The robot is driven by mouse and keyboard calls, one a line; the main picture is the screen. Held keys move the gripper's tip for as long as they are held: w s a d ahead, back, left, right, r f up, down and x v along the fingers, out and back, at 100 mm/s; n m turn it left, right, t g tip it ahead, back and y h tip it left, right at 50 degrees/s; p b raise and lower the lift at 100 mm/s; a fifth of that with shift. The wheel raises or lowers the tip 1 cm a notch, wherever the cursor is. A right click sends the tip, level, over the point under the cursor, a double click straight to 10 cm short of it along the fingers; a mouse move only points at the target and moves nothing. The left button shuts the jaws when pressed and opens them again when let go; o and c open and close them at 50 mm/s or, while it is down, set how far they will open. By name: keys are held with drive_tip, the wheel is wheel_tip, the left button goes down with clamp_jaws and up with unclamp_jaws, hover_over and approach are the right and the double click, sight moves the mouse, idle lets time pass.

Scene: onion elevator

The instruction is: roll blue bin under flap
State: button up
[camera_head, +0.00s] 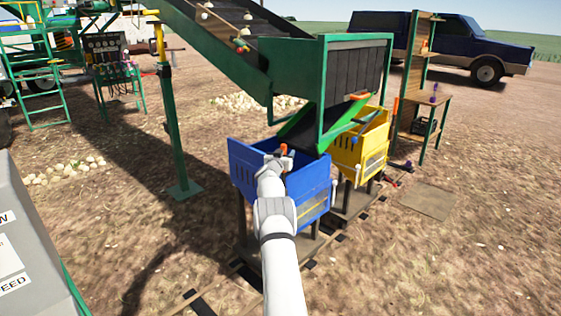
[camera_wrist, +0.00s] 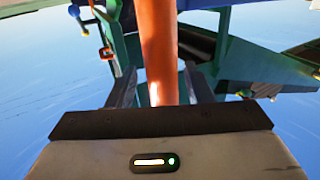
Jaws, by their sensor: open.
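The blue bin (camera_head: 308,192) stands on dark legs over a track on the ground, left of the yellow bin (camera_head: 352,151). The flap (camera_head: 302,124), a dark sloping chute with a bright green edge, hangs below the elevator's end, above and between the bins. My gripper (camera_head: 281,156) is at the blue bin's upper edge, beside a small orange handle (camera_head: 284,149). In the wrist view, my gripper (camera_wrist: 159,84) has its two dark fingers apart, with an orange rod (camera_wrist: 157,40) between them. Whether the fingers touch the rod is unclear.
The green elevator (camera_head: 225,40) slopes down from upper left. A green post (camera_head: 177,135) stands left of the bins. A wooden shelf stand (camera_head: 435,98) is to the right, with a blue pickup (camera_head: 445,45) behind. The dirt at lower right is clear.

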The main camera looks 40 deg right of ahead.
drive_tip(key=b+v, duration=0.1)
drive_tip(key=v, duration=0.5)
idle(0.6)
drive_tip(key=w+a+r+n+t+y, duration=0.15)
drive_tip(key=a+r+y, duration=0.3)
drive_tip(key=a, duration=0.55)
drive_tip(key=w+a+r+n+t+y, duration=0.1)
drive_tip(key=a+r+n+t+y, duration=0.3)
drive_tip(key=a, duration=0.6)
drive_tip(key=s+a+r+n+g+y, duration=0.15)
drive_tip(key=s+a, duration=0.25)
drive_tip(key=a, duration=0.5)
drive_tip(key=s+a+r+n+g+y, duration=0.1)
drive_tip(key=s+a+r+g+y, duration=0.2)
drive_tip(key=a, duration=0.6)
drive_tip(key=s+a+n+g+y+p, duration=0.1)
drive_tip(key=s+a+y, duration=0.1)
drive_tip(key=s+a, duration=0.75)
drive_tip(key=s+a+f+n+g, duration=0.1)
drive_tip(key=s+a+f+g, duration=0.1)
drive_tip(key=s, duration=0.8)
drive_tip(key=s+a+f+n+g, duration=0.1)
drive_tip(key=s+a+f+g, duration=0.1)
drive_tip(key=s, duration=0.8)
drive_tip(key=s+a+f+g, duration=0.2)
drive_tip(key=s+a, duration=0.2)
drive_tip(key=s, duration=0.6)
drive_tip(key=shift+s+f+n+g, duration=0.15)
drive_tip(key=shift+s+n+g, duration=0.15)
drive_tip(key=shift+n, duration=0.1)
